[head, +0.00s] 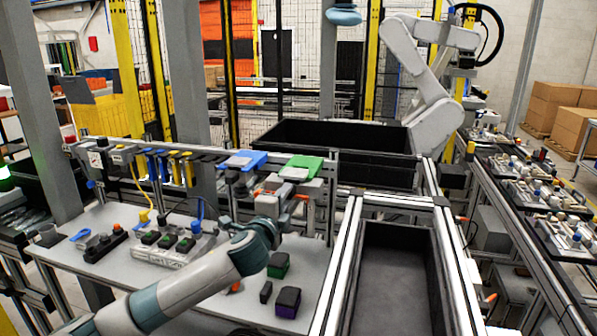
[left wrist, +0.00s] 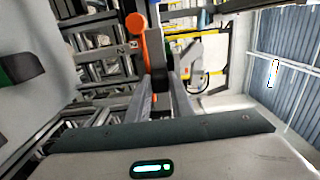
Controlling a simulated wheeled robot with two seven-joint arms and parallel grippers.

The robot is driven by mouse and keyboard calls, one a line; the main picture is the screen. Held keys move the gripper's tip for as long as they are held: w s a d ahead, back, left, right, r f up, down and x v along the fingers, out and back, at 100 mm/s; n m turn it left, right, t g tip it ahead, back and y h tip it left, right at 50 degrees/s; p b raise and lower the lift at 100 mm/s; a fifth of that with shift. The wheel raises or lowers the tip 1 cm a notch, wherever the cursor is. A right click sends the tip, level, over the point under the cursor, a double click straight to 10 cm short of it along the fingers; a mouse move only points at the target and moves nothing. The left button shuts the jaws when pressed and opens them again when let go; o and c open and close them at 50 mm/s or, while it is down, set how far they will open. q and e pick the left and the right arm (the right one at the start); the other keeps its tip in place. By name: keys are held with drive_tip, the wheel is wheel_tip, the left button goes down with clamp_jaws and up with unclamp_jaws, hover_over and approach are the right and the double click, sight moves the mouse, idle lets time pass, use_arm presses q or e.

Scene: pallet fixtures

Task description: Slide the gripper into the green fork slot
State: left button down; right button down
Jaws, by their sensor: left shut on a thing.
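The green fork slot (head: 304,163) is on the rack's top rail at the back right of the work table. My left gripper (head: 282,212) is just below and in front of it. In the left wrist view, my left gripper's fingers (left wrist: 162,90) are shut on a dark tool with orange parts (left wrist: 152,50), which seems to be the gripper in the task. In the head view, the tool's orange part (head: 267,193) shows just under the green slot. Whether the tool touches the slot cannot be told. My right gripper is in neither view.
A blue fork slot (head: 243,160) is left of the green one. Yellow and blue tools (head: 168,168) hang farther left. Dark blocks with green (head: 278,264) and purple (head: 288,301) parts stand on the table (head: 215,285). A long black bin (head: 392,275) is at the right.

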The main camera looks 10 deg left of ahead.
use_arm(q)
drive_tip(key=shift+w+r, duration=0.15)
drive_tip(key=shift+w, duration=0.2)
idle(0.3)
drive_tip(key=shift+w, duration=0.4)
drive_tip(key=shift+w, duration=0.15)
idle(0.5)
drive_tip(key=shift+w, duration=0.5)
drive_tip(key=shift+w, duration=0.65)
idle(0.3)
idle(0.8)
